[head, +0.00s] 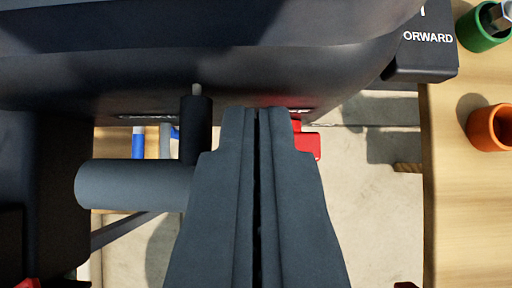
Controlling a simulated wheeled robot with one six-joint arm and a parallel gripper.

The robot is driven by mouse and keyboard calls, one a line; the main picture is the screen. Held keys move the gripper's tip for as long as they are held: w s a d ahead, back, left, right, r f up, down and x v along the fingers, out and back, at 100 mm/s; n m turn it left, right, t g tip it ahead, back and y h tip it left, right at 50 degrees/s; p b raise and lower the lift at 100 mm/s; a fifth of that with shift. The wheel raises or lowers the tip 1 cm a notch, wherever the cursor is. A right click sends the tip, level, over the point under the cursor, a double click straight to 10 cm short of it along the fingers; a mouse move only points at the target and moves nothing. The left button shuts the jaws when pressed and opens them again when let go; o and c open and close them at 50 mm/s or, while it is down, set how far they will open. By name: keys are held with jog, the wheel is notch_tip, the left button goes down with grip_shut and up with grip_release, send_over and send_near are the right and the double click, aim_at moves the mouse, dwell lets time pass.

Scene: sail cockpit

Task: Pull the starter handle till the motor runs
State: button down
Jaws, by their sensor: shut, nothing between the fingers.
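My gripper (259,115) is shut and empty, with its two dark fingers pressed together in the middle of the head view. The fingertips reach to the lower front edge of the dark motor cowl (200,70). A red part (309,144) shows just right of the fingertips, below the cowl edge. It may be the starter handle, but the fingers cover much of it. I cannot tell whether the fingers touch it. A grey cylinder (135,184) with a dark upright piece (196,128) lies left of the fingers.
A black box lettered "ORWARD" (424,55) sits at the upper right. Pale floor (375,225) is clear between my gripper and the bench.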

jog(key=shift+w+f, duration=0.2)
dwell(0.3)
jog(key=s, duration=1.5)
